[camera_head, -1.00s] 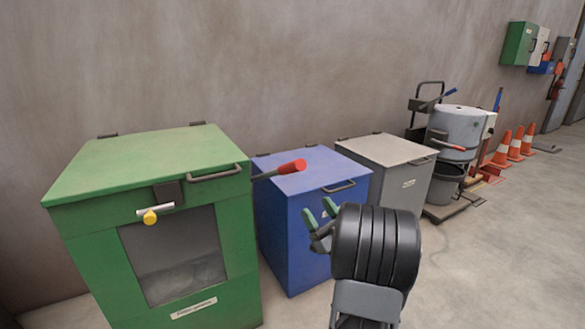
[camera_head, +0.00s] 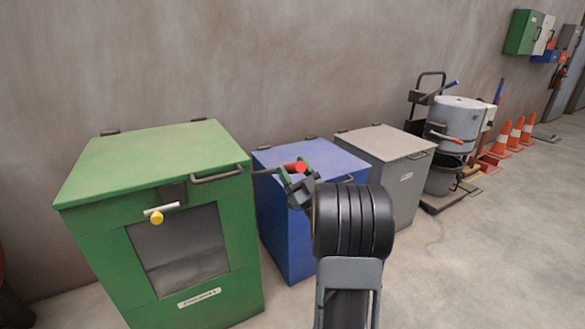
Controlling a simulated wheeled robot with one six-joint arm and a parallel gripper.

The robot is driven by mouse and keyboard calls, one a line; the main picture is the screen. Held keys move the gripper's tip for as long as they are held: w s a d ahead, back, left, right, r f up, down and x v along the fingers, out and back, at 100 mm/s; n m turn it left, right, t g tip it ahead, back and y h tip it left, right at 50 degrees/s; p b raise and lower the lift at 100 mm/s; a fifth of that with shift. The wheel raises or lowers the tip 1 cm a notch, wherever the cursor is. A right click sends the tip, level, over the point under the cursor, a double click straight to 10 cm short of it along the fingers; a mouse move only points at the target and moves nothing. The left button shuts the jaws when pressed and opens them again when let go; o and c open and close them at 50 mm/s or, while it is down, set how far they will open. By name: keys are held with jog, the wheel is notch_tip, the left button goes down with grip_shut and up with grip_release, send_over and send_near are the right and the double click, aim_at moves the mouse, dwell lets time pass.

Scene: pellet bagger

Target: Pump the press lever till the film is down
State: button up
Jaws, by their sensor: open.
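The press lever (camera_head: 265,172) is a dark rod with a red grip (camera_head: 294,167), sticking out to the right from the green bin-like press (camera_head: 85,240). The press has a front window (camera_head: 180,250) with greyish film (camera_head: 190,270) low behind it. My gripper (camera_head: 292,174) is open at the red grip, its green-tipped fingers overlapping the grip in the picture. I cannot tell whether the fingers touch it. My wrist hides part of the blue bin behind.
A yellow knob (camera_head: 156,217) on a pale bar sits on the press front. A blue bin (camera_head: 285,235) and a grey bin (camera_head: 400,185) stand to the right. Farther right are a drum machine (camera_head: 458,122) and orange cones (camera_head: 515,134). The floor in front is clear.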

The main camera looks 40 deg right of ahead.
jog(key=shift+w+r, duration=0.15)
grip_shut()
dwell(0.6)
